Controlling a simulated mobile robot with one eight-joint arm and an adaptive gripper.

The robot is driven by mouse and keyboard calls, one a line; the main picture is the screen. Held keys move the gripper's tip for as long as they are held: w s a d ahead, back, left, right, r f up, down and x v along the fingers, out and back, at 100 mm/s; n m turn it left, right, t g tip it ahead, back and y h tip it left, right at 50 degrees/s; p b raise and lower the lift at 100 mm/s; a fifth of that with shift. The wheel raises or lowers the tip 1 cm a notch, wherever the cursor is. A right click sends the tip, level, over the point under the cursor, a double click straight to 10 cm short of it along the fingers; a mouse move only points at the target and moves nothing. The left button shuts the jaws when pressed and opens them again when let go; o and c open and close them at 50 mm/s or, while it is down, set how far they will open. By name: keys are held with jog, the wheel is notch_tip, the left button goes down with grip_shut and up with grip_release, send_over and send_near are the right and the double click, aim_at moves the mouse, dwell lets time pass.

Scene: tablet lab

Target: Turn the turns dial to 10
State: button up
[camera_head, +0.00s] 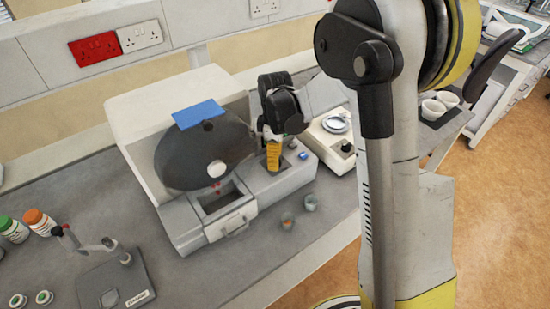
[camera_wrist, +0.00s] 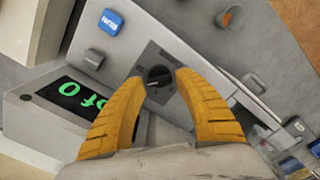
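A round black dial (camera_wrist: 158,82) with a pale pointer mark sits on a dark plate on the machine's grey control panel (camera_wrist: 185,45). I cannot read a label that names it as the turns dial. My gripper (camera_wrist: 160,77) has two yellow ridged fingers. They are apart, one on each side of the dial, and whether they touch it is unclear. A dark display (camera_wrist: 72,92) shows green characters, partly cut off by a finger, including a 0. In the head view my gripper (camera_head: 273,156) points down over the panel of the tablet machine (camera_head: 180,130), and the dial is hidden there.
A blue button (camera_wrist: 112,22) and a grey knob (camera_wrist: 94,58) are near the dial on the panel. A small balance (camera_head: 335,128) stands right of the machine. Two small cups (camera_head: 299,212) stand in front, and a tester (camera_head: 116,280) is at lower left.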

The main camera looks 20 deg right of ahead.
grip_shut()
jog(key=shift+m, duration=0.4)
jog(key=shift+f+m+b, duration=0.1)
jog(key=shift+m+b, duration=0.4)
jog(key=shift+m, duration=0.4)
jog(key=shift+w+m+b, duration=0.1)
jog(key=shift+m+b, duration=0.35)
jog(key=shift+m, duration=1.35)
jog(key=o, duration=0.5)
grip_release()
